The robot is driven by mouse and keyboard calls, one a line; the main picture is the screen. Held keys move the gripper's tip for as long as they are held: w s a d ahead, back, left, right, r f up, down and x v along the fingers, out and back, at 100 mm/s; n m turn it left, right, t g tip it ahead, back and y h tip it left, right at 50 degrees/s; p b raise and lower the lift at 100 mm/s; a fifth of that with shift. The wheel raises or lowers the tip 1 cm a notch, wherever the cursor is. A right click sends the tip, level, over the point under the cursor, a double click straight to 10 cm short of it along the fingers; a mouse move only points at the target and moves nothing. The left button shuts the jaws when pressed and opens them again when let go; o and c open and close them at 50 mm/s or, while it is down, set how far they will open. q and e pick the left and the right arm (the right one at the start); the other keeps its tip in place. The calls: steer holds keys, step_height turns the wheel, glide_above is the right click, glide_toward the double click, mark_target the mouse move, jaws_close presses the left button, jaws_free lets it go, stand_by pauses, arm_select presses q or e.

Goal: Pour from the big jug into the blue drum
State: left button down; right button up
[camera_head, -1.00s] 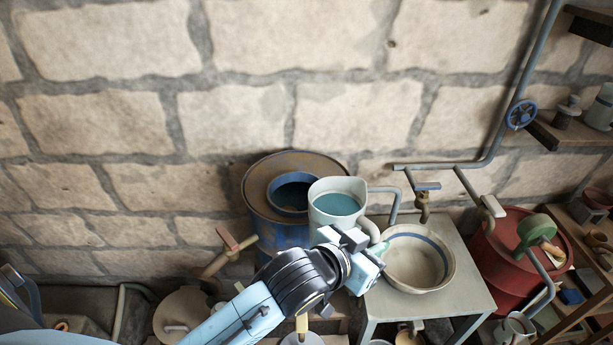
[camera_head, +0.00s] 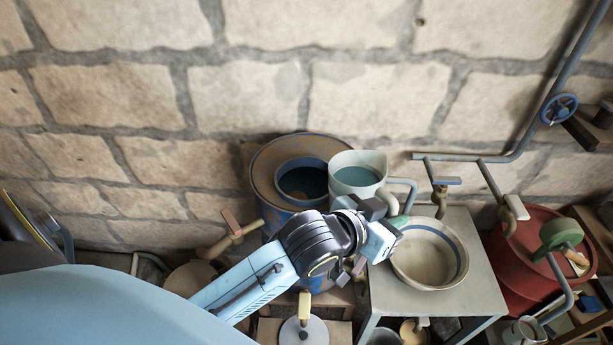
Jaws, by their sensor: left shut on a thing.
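The big jug (camera_head: 357,176) is pale grey-green and holds blue-green liquid. The blue drum (camera_head: 263,180) stands just left of the jug, against the wall. It has a brown top and a raised blue round opening with dark blue-green liquid inside. The jug is beside this opening, with its rim close to it. My right gripper is out of view.
A grey table (camera_head: 468,285) to the right carries a wide cream bowl (camera_head: 428,276) with a blue band. Taps (camera_head: 440,196) on a wall pipe are above it. A red drum (camera_head: 519,262) stands further right. A stone wall is close behind.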

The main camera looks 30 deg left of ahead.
mark_target(384, 192)
arm_select(q)
steer(key=shift+a+r+n, duration=0.3)
steer(key=shift+r, duration=0.25)
steer(key=shift+w+a+r+n+h, duration=0.15)
steer(key=shift+a+r+n+h, duration=0.15)
steer(key=shift+r, duration=0.25)
steer(key=shift+w+a+r+n+h, duration=0.1)
steer(key=shift+a+r+n+h, duration=0.2)
steer(key=shift+r, duration=0.25)
steer(key=shift+w+a+r+n+h, duration=0.2)
steer(key=shift+a+r, duration=0.1)
steer(key=shift+r, duration=0.25)
steer(key=shift+a, duration=0.1)
steer(key=shift+w+a+r+n+h, duration=0.15)
steer(key=shift+a+r+n+h, duration=0.25)
steer(key=shift+a+n, duration=0.15)
steer(key=shift+w+a, duration=0.15)
steer(key=shift+a+r, duration=0.1)
steer(key=shift+a, duration=0.2)
steer(key=shift+n, duration=0.25)
